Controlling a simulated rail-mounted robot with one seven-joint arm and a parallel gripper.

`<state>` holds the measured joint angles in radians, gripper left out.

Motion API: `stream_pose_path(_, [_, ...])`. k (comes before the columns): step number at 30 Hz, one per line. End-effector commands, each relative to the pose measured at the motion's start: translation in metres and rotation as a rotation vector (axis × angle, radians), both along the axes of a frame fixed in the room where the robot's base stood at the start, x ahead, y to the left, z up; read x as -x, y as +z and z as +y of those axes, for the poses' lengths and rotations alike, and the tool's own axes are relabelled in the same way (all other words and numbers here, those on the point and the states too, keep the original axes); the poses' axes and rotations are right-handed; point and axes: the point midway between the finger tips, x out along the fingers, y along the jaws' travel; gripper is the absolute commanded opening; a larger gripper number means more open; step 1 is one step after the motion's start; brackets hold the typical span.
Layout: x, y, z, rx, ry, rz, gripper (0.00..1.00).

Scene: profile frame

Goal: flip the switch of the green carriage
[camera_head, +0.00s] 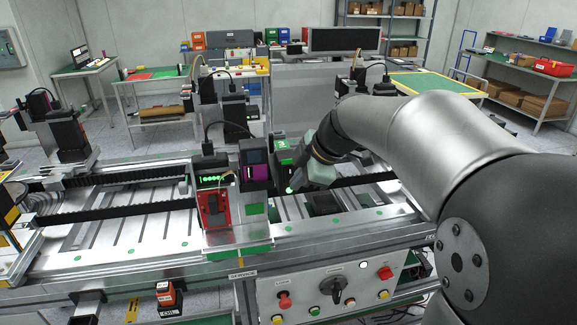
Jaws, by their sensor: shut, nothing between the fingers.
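A carriage (232,238) with a green strip along its lower front edge and a green square on its plate stands on the rail bed left of centre. It carries a red unit, a black module (211,181) with a green lit display, and a box with a purple screen. A black unit (284,151) with a green label stands just right of that box. I cannot make out the switch itself. My gripper (293,188) comes in from the right with its tips close to the black unit, beside a small green light. It is shut and empty; contact is unclear.
A control panel (335,292) with a black rotary knob and red and yellow buttons is on the bench front. A black cable chain (120,207) runs along the rail. The bed left of the carriage is mostly clear. My arm covers the right side.

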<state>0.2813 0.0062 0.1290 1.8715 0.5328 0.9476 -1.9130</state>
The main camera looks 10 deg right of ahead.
Motion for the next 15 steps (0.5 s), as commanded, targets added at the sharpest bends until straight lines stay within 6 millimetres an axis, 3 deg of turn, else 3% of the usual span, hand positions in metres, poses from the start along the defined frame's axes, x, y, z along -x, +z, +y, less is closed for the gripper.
stream_pose_path(15, [-0.008, -0.0024, 0.0004, 0.001, 0.001, -0.003, 0.0])
